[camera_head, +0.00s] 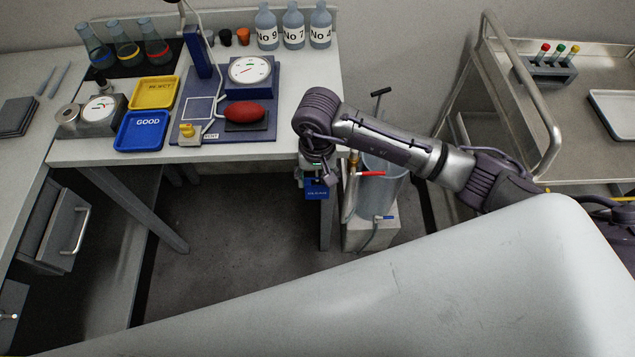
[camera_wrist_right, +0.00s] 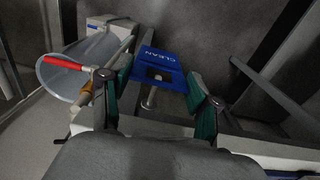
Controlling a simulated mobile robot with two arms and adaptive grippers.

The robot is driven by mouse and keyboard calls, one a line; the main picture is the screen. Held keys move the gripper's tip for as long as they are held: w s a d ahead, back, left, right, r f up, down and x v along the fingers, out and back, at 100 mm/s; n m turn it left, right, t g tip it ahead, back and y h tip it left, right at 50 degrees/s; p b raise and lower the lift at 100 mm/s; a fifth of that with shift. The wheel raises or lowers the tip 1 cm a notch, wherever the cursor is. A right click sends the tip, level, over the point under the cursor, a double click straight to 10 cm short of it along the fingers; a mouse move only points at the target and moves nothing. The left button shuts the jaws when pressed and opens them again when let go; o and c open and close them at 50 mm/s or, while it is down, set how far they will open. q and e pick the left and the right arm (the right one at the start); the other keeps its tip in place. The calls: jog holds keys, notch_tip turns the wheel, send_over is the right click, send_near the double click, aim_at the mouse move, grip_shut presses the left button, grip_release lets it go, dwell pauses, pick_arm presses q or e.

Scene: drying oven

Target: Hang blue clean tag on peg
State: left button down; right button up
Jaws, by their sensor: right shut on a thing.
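The blue tag (camera_head: 316,189) hangs upright below my right gripper (camera_head: 316,170) in the head view, beside the bench's front right corner. In the right wrist view the tag (camera_wrist_right: 162,66) reads CLEAN and has an opening near its lower edge. My left gripper is out of view.
A clear cylindrical vessel (camera_head: 384,183) with a red-handled valve (camera_head: 370,173) stands close right of the gripper. The bench (camera_head: 290,151) holds trays, gauges and bottles. A metal cart (camera_head: 583,163) stands at right. Open floor (camera_head: 235,220) lies left of the tag.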

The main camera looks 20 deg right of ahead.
jog(key=shift+w+d+f, duration=0.1)
jog(key=shift+w+d, duration=0.05)
jog(key=shift+w, duration=0.4)
jog(key=shift+w+d+f+b, duration=0.1)
jog(key=shift+w+f+b, duration=0.1)
jog(key=shift+b, duration=0.1)
jog(key=shift+w+d+f+b, duration=0.2)
jog(key=shift+w+b, duration=0.35)
jog(key=shift+b, duration=0.5)
jog(key=o, duration=0.8)
